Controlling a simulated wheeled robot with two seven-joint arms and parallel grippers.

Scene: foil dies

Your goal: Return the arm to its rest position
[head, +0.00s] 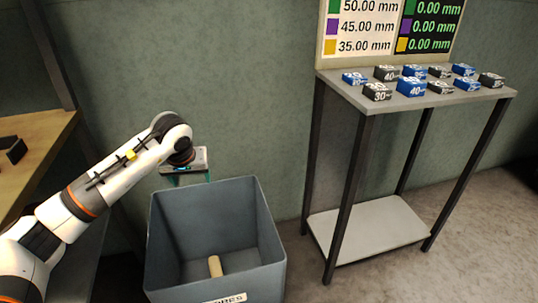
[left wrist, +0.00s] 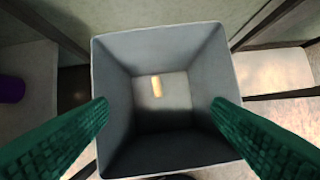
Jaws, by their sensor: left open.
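My left arm comes in from the left in the head view. Its gripper (head: 192,178) hangs above the back left rim of a grey bin (head: 215,226). In the left wrist view the two green fingers (left wrist: 160,112) are wide apart with nothing between them, and the bin (left wrist: 120,55) lies open below. A tan cylinder (head: 215,266) lies on the bin floor; it also shows in the left wrist view (left wrist: 156,87). My right gripper is in neither view.
A grey-topped stand (head: 344,92) at the right holds several blue and black labelled blocks (head: 411,87). A sign (head: 391,28) with millimetre values stands behind it. A wooden bench (head: 45,135) is at the left. A purple object (left wrist: 12,89) shows at the left wrist view's left edge.

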